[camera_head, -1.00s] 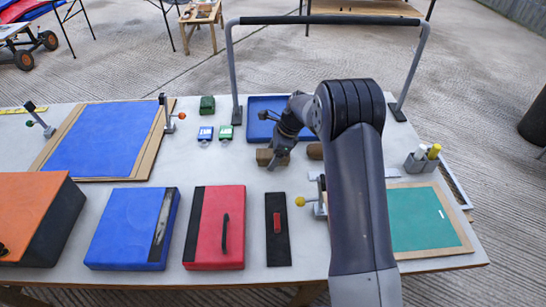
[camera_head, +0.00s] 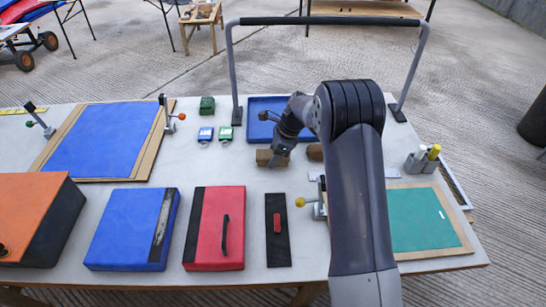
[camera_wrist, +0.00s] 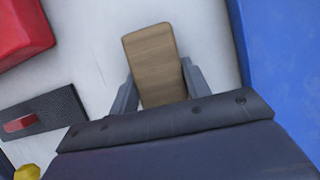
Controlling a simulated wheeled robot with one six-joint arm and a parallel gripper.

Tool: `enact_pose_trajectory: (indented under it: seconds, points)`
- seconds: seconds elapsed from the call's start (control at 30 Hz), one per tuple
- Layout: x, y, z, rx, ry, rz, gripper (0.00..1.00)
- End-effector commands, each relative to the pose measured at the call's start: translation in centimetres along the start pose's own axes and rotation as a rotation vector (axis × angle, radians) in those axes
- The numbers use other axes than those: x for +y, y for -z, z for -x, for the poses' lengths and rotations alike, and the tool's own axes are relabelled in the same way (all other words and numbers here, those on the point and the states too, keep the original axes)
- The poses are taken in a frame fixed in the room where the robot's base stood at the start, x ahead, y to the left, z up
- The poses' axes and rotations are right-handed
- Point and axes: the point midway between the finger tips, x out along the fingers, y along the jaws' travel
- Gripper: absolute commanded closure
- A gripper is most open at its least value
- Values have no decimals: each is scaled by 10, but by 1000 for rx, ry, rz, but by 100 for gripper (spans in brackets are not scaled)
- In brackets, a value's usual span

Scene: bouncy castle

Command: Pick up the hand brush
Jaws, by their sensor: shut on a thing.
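The hand brush (camera_head: 265,157) shows as a brown wooden block on the grey-white table, left of my forearm in the head view. In the wrist view its flat wood-grained back (camera_wrist: 152,58) lies between my two grey fingers and sticks out past them. My gripper (camera_wrist: 160,92) is shut on it, one finger along each side. In the head view my gripper (camera_head: 279,157) reaches down over the block from the right. The brush's underside and bristles are hidden. I cannot tell whether it touches the table.
Another brown piece (camera_head: 315,151) shows just right of my wrist. A blue tray (camera_head: 262,103) lies behind, under a grey frame with a black bar (camera_head: 325,20). A yellow-knobbed clamp (camera_head: 318,203), a black strip (camera_head: 278,245) and a red case (camera_head: 208,240) are nearer.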

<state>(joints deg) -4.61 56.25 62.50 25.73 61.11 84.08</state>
Motion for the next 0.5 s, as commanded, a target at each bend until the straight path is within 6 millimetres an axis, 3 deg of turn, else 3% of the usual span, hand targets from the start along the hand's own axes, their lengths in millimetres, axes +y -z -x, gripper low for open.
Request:
enact_pose_trajectory:
  seconds: [0.17, 0.5]
  points:
    - [0, -4, 9, 0, 2, 1, 84]
    - [-1, -30, 72, -1, 4, 2, 84]
